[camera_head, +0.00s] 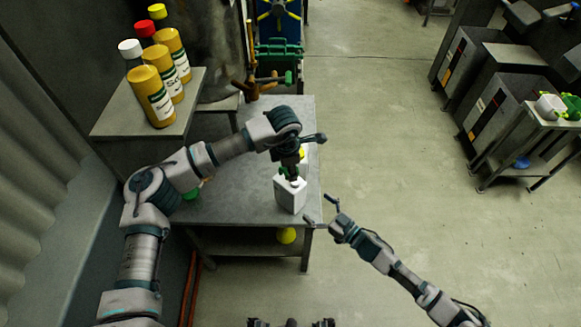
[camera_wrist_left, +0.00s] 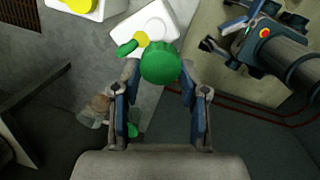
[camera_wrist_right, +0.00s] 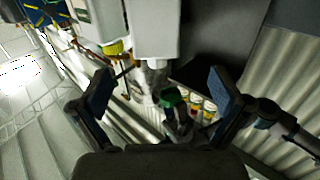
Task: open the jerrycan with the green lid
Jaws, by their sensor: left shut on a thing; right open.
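The white jerrycan (camera_head: 289,196) stands at the table's front right corner. My left gripper (camera_head: 289,168) is above its top. In the left wrist view, the fingers (camera_wrist_left: 158,88) are shut on the round green lid (camera_wrist_left: 160,62), over the white jerrycan body (camera_wrist_left: 172,15). The right wrist view shows the green lid (camera_wrist_right: 172,97) near the jerrycan's end (camera_wrist_right: 155,30); I cannot tell whether they touch. My right gripper (camera_head: 322,212) is open and empty, just right of the jerrycan, with its fingers (camera_wrist_right: 155,85) spread wide.
A white container with a yellow lid (camera_head: 301,153) stands behind on the table (camera_head: 235,205). Several yellow bottles (camera_head: 152,95) stand on a stand (camera_head: 105,118) at left. A yellow object (camera_head: 286,236) is on the lower shelf.

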